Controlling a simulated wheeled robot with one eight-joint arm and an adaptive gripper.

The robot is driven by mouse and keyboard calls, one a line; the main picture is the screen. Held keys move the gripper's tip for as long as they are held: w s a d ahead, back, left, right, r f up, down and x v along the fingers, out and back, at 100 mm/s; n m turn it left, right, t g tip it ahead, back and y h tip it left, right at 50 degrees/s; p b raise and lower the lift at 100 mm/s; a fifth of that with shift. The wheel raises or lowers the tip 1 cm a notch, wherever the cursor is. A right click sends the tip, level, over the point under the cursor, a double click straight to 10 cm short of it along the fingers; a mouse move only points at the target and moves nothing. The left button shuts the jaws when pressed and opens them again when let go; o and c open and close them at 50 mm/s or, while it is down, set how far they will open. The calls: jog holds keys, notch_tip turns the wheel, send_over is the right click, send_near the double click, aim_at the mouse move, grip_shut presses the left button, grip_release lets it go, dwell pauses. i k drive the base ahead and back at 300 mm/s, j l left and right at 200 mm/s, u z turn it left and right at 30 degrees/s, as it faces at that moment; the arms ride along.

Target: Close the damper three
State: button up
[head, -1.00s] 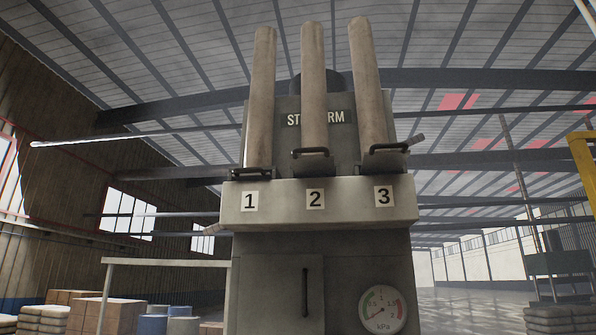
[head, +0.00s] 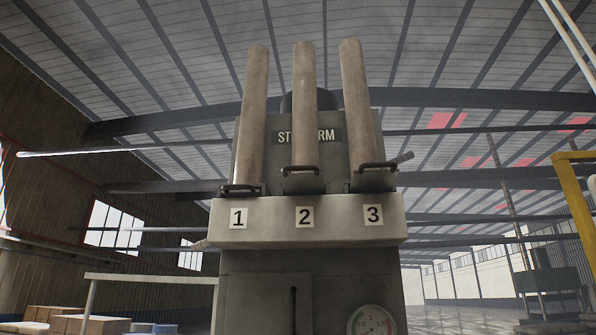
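Damper three is at the foot of the right pipe (head: 354,100), above the label 3 (head: 373,215). It shows as a dark plate with a bar handle (head: 377,167), which stands raised. Damper two's handle (head: 300,169), above the label 2 (head: 304,217), sits at a similar height. Damper one's handle (head: 240,188), above the label 1 (head: 238,219), sits lower and flatter. My gripper is not in view, and nothing touches the handles.
The grey cabinet (head: 265,262) carries the damper ledge (head: 340,234) and a pressure gauge (head: 372,322), cut off at the bottom. A grey stub (head: 405,157) juts out right of damper three. A yellow frame (head: 573,195) stands at the right. Boxes (head: 88,324) lie low at the left.

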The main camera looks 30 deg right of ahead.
aim_at(361, 180)
jog(key=z, duration=0.65)
